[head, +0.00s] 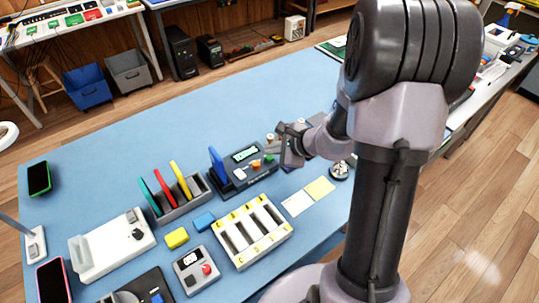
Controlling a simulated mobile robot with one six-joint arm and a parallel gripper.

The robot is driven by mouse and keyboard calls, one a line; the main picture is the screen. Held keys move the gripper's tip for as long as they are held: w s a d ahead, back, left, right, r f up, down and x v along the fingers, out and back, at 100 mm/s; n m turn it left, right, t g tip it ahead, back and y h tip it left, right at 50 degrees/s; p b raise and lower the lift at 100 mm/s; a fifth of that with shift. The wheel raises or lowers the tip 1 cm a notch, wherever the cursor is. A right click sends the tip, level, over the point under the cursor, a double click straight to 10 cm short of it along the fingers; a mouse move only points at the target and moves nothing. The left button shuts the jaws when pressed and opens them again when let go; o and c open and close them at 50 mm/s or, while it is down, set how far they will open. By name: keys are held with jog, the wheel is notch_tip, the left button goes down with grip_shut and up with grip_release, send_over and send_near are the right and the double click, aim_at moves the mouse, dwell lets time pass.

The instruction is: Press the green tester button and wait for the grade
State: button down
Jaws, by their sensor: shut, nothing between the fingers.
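The tester (230,187) is a dark box on the blue table, left of my gripper. It has a small lit screen (245,154), too small to read here. A green button (269,158) sits on its top near the right end, beside an orange one (256,163). A blue phone (217,166) stands upright at the tester's left end. My gripper (282,147) is shut and empty, just right of the tester and close to the green button. I cannot tell whether it touches the button.
A rack (183,210) with green, red and yellow upright phones stands left of the tester. Paper notes (297,203) lie near my arm.

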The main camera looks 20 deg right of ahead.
aim_at(271, 159)
notch_tip(271, 159, up, 5)
jog(key=p, duration=0.3)
jog(key=shift+p, duration=0.35)
dwell(0.6)
jog(key=shift+a+r, duration=0.15)
jog(key=s+a+r+n+g+y, duration=0.2)
jog(key=s+a+r+n, duration=0.9)
jog(key=a+r, duration=0.4)
jog(key=s+r+n+h, duration=0.2)
jog(key=s+n, duration=0.5)
jog(key=s, duration=0.5)
jog(key=shift+s+d+g+h, duration=0.15)
jog(key=shift+d+g+h, duration=0.2)
jog(key=shift+h, duration=0.45)
